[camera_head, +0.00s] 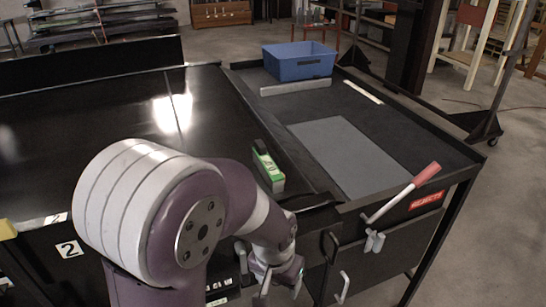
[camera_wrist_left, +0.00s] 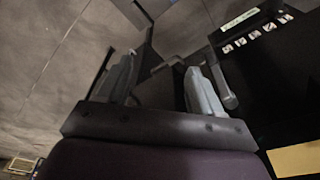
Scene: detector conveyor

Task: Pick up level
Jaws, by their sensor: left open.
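A green block with a white face and dark top (camera_head: 267,167) lies on the black conveyor belt near its right edge; it may be the level, but I cannot tell for sure. My left gripper (camera_head: 281,284) hangs in front of the table's front edge, below and nearer than the green block, apart from it. In the left wrist view my left gripper (camera_wrist_left: 162,68) is open with nothing between its fingers, and the green block does not show. My right gripper is not in view.
A blue bin (camera_head: 299,68) stands at the back of the side table, behind a grey bar (camera_head: 295,88). A grey mat (camera_head: 347,157) lies clear on that table. The belt (camera_head: 110,110) is mostly bare.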

